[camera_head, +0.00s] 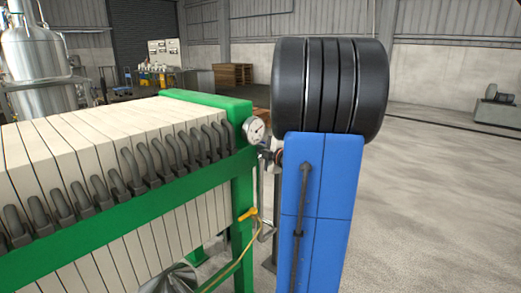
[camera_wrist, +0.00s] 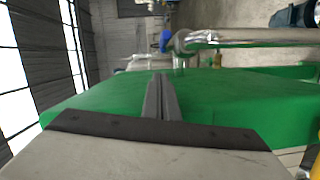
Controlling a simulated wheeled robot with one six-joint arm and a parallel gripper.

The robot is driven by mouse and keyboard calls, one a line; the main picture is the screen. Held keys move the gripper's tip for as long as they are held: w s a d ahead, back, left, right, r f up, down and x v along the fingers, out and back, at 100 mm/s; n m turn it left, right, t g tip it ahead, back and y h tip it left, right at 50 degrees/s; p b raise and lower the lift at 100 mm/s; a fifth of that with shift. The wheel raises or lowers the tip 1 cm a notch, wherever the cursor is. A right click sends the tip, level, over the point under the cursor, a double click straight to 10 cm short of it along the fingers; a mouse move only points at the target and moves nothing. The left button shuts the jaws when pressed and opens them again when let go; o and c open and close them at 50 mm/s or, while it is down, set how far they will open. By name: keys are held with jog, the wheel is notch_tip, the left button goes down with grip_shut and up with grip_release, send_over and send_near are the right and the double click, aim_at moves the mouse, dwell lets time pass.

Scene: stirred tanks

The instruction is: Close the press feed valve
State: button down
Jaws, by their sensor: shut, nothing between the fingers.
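The filter press shows in the head view as a row of pale plates (camera_head: 110,135) in a green frame (camera_head: 215,105). Its green end face (camera_wrist: 240,105) fills the middle of the wrist view. My gripper (camera_wrist: 160,80) is shut and empty, its fingertips in front of that green face; I cannot tell if they touch it. Beyond the fingertips a shiny metal pipe (camera_wrist: 240,36) carries a small blue part (camera_wrist: 167,40) at its left end, possibly a valve handle. I cannot tell for sure which part is the feed valve. My gripper does not show in the head view.
A round pressure gauge (camera_head: 255,130) sits at the press's end. A small yellow-handled valve (camera_head: 248,213) with a thin yellow line is below it. My own arm hides what lies behind it. Open concrete floor (camera_head: 430,200) spreads at right; a steel tank (camera_head: 35,60) stands at back left.

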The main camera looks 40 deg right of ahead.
jog(key=shift+w+d+f, duration=0.15)
jog(key=shift+w+d, duration=0.05)
jog(key=shift+d, duration=0.45)
jog(key=shift+w+d+f, duration=0.1)
jog(key=shift+w+d, duration=0.1)
jog(key=shift+d, duration=0.5)
jog(key=shift+w+d+f, duration=0.15)
jog(key=shift+w+d, duration=0.05)
jog(key=shift+d, duration=0.45)
jog(key=shift+d, duration=0.15)
